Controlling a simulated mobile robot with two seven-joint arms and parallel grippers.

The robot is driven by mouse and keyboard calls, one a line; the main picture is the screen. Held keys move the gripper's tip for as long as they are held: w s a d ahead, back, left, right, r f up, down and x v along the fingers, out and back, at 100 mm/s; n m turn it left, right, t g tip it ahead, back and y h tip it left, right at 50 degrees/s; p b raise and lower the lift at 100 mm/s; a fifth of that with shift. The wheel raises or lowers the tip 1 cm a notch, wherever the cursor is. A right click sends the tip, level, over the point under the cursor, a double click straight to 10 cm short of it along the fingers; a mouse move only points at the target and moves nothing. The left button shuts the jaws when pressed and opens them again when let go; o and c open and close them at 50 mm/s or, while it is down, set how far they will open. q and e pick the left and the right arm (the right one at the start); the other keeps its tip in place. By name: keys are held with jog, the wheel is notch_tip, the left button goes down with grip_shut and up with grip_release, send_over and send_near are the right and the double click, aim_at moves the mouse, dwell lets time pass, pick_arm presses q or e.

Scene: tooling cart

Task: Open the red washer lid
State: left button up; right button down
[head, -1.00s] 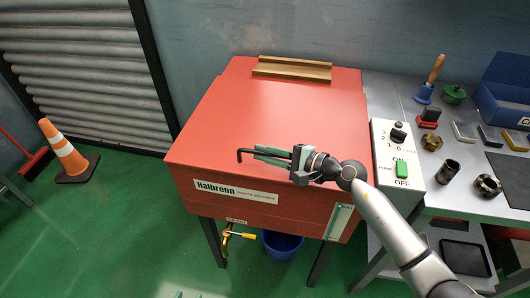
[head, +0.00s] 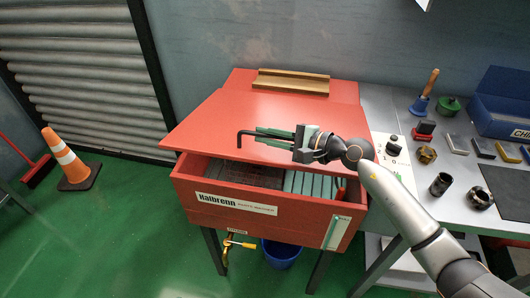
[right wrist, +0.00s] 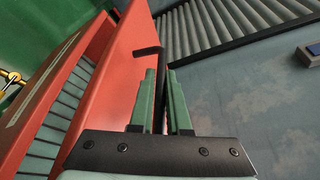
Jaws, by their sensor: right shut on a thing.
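The red washer lid (head: 260,122) is part open in the head view. Its front edge is raised above the red washer body (head: 215,209), and the gap shows grey and pale green slats (head: 310,184) inside. My right gripper (head: 275,136) is shut on a black bar handle (head: 248,133) near the lid's front. The handle's bent left end meets the lid; its other end is hidden by the gripper. In the right wrist view, the green fingers (right wrist: 163,103) sit either side of the bar, beside the tilted lid (right wrist: 122,75). My left gripper is not in view.
A wooden ledge (head: 291,82) lies on the washer's back top. A blue bucket (head: 281,253) stands below. A cone (head: 71,160) stands left on open green floor.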

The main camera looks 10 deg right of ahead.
jog(key=w+d+r, duration=0.1)
jog(key=w+r, duration=0.3)
jog(key=r, duration=0.2)
jog(key=w+d+r+m, duration=0.1)
jog(key=w+r, duration=0.2)
jog(key=r, duration=0.4)
jog(key=shift+w+d, duration=0.3)
jog(key=shift+w, duration=0.05)
jog(key=c, duration=0.9)
grip_release()
jog(key=shift+f, duration=0.1)
